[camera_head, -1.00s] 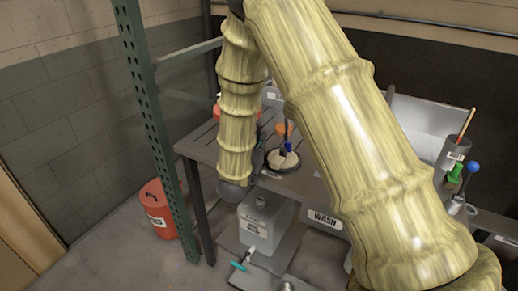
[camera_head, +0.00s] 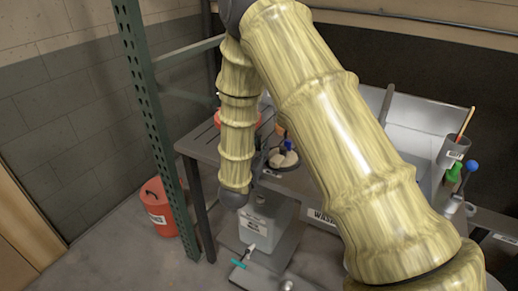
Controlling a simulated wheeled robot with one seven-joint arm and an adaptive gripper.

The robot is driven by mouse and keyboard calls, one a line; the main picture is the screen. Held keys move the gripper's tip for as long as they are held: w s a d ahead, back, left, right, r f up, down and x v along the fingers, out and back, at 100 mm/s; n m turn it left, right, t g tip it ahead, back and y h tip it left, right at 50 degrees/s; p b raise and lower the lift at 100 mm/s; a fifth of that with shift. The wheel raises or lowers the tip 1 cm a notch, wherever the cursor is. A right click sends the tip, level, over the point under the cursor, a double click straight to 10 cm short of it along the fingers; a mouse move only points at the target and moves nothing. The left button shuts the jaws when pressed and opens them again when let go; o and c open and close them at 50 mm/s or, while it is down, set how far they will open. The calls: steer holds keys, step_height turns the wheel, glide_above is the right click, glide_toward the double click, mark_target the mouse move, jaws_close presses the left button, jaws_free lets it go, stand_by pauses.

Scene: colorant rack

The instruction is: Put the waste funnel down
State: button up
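I cannot make out the waste funnel for certain. My arm crosses the middle of the camera_head view and bends down in front of the table's front edge. A dark part beside its lower end, likely my gripper (camera_head: 260,165), shows only in a sliver. Its fingers and anything between them are hidden. A pale grey jug (camera_head: 258,226) with a label stands low under the table edge, just below and right of my wrist. A dark round dish (camera_head: 284,166) with pale lumps and a blue-topped item sits on the table to the right.
A white and teal item (camera_head: 244,258) lies before the jug. A WASH label (camera_head: 325,217) shows behind my arm. A grey cup and blue-knobbed item (camera_head: 472,167) are at right.

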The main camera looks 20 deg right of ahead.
steer(key=b+v, duration=0.2)
steer(key=v, duration=1)
steer(key=shift+r, duration=0.1)
